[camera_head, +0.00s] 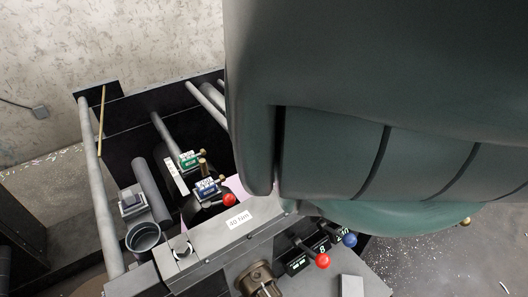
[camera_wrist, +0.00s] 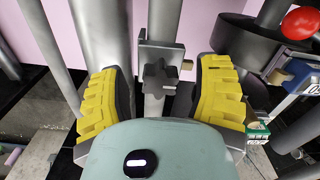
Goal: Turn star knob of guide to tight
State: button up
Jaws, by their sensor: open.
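The dark star knob (camera_wrist: 159,79) sits on the front of a grey metal guide block (camera_wrist: 160,55) clamped around a vertical-looking rod in the wrist view. My gripper (camera_wrist: 161,82) is open, with one yellow ridged pad on each side of the knob. Clear gaps show between the knob and both pads. A small brass pin (camera_wrist: 187,64) sticks out of the block at the right. In the head view my large grey-green arm covers the right half, and my gripper and the star knob are hidden.
Steel rollers (camera_head: 100,190) run along the machine frame. A red ball knob (camera_wrist: 300,23) and a blue block (camera_wrist: 301,72) lie right of my gripper. Red (camera_head: 322,261) and blue (camera_head: 349,240) lever knobs stand at the machine's front. A pink sheet (camera_wrist: 70,25) is behind the guide.

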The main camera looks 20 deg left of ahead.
jog(key=shift+o, duration=0.2)
grip_shut()
dwell(0.5)
